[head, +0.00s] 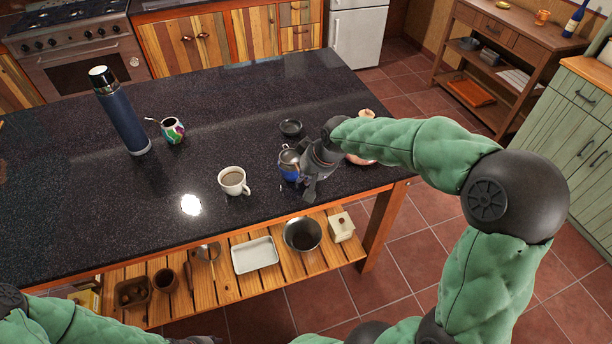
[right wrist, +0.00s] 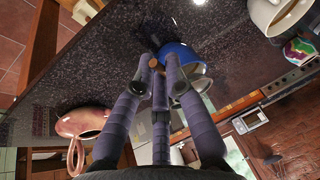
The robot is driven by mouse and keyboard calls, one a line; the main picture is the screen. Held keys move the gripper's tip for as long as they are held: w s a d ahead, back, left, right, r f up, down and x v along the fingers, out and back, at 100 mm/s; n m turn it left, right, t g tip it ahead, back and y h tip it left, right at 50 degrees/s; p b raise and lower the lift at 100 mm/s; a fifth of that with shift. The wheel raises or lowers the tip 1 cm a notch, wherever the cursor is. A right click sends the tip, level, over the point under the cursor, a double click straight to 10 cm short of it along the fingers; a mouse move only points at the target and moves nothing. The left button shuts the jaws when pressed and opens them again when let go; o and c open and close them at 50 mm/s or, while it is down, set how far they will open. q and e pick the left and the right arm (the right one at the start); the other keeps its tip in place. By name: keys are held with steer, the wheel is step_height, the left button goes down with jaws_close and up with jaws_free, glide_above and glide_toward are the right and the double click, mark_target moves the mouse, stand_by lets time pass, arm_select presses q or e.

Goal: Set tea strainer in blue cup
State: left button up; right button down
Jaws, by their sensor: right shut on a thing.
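The blue cup (head: 289,172) stands near the front right part of the dark counter, just left of my right gripper (head: 309,172). In the right wrist view the blue cup (right wrist: 178,52) is just beyond the fingertips. My right gripper (right wrist: 160,72) is shut on the tea strainer, with a small brown handle end (right wrist: 154,62) between its fingers. A metallic part of the strainer (right wrist: 197,72) shows at the cup's mouth. The fingers hide much of it, so I cannot tell whether it rests on the rim.
A white mug of coffee (head: 233,183) stands left of the blue cup. A copper-coloured pot (right wrist: 88,122) is right of my gripper, partly behind my arm.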

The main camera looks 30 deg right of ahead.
steer(key=shift+f+b, duration=0.65)
steer(key=shift+f, duration=0.5)
stand_by(1.6)
stand_by(0.6)
steer(key=c, duration=1.2)
jaws_free()
steer(key=shift+r, duration=0.1)
steer(key=v, duration=1.2)
